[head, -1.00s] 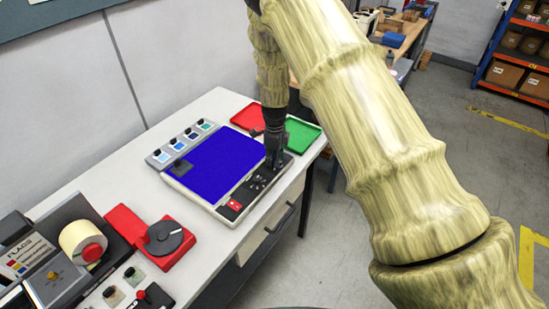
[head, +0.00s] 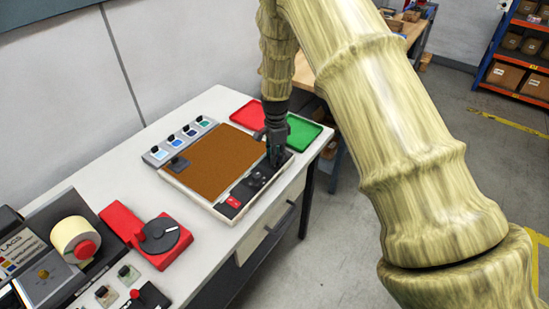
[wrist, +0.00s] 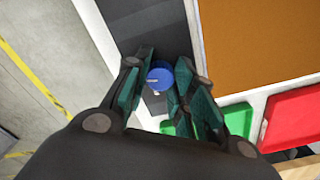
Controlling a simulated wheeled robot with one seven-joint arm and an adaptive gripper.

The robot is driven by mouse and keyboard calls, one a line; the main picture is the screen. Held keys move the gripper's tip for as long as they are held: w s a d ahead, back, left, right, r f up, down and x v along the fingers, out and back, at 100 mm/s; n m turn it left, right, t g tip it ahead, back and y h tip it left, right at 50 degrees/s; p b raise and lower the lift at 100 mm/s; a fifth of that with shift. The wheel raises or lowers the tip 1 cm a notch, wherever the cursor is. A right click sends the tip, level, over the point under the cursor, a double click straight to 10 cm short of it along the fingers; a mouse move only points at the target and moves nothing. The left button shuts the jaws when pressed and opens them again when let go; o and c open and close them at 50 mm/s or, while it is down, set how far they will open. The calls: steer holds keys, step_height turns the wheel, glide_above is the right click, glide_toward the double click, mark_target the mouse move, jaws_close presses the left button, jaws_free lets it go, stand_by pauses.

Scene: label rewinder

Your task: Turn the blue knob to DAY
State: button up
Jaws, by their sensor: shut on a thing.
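The blue knob (wrist: 158,77) sits on a dark control strip (wrist: 152,30) in the wrist view, with a small pale mark on its left side. My gripper (wrist: 160,72) is shut on it, one finger on each side. In the head view my gripper (head: 275,158) points down at the far right end of the strip beside the screen (head: 213,162) and hides the knob. The screen is plain orange-brown. No DAY label is readable, so I cannot tell the knob's setting.
A red tray (head: 246,114) and a green tray (head: 303,132) lie just behind my gripper. A row of colored switches (head: 180,141) borders the screen's far side. A red device with a dark dial (head: 160,236) stands nearer on the white bench.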

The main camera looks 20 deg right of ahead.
steer(key=n+b, duration=0.1)
steer(key=n, duration=0.3)
steer(key=shift+w+r+n+b, duration=0.1)
steer(key=shift+w+n+b, duration=0.05)
steer(key=shift+n+b, duration=0.15)
steer(key=n+b, duration=0.1)
steer(key=n, duration=0.2)
steer(key=shift+n, duration=0.3)
steer(key=n, duration=0.4)
steer(key=shift+b, duration=0.4)
steer(key=shift+n, duration=2.1)
steer(key=shift+s, duration=0.2)
steer(key=o, duration=1.1)
steer(key=shift+c, duration=0.2)
step_height(320, 180, up, 12)
